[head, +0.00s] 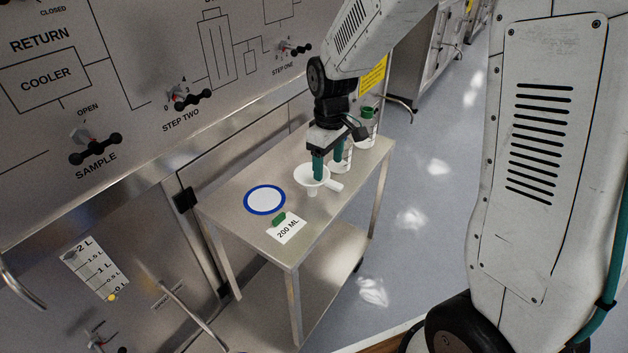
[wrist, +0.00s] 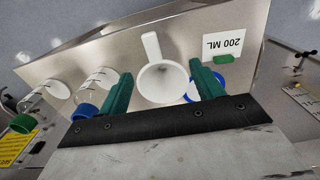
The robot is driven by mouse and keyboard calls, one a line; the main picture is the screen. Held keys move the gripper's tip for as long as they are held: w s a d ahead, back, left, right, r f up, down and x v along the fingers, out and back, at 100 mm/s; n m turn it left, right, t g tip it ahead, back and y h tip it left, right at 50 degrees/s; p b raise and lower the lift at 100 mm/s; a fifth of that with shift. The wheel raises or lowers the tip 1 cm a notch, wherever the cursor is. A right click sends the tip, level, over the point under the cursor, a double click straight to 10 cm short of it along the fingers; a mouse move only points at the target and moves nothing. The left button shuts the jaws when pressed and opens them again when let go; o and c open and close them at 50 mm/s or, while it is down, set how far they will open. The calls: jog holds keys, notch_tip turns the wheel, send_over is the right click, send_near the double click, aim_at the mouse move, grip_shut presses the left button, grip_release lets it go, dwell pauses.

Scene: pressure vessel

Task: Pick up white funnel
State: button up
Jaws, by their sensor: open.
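The white funnel (head: 309,180) is near the middle of the small metal table, its wide mouth facing up and its handle pointing right. In the wrist view the funnel (wrist: 163,84) lies between my two green fingers, with its handle toward the top of the picture. My gripper (head: 319,169) is open, with its fingertips over the funnel's mouth in the head view. In the wrist view the open fingers of my gripper (wrist: 157,85) show gaps on both sides of the funnel. I cannot tell how far the tips are above it.
The metal table (head: 245,228) also bears a blue-rimmed white disc (head: 265,199), a green piece (head: 279,218) and a "200 ML" card (head: 288,230). Clear bottles (wrist: 102,78) stand close by, one with a green cap (head: 368,112). A steel panel (head: 130,60) with valves is behind.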

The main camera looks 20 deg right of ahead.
aim_at(328, 181)
jog(key=f, duration=0.6)
jog(key=w+f, duration=0.1)
jog(key=f, duration=0.2)
jog(key=shift+d+f, duration=0.15)
jog(key=shift+d, duration=0.1)
grip_shut()
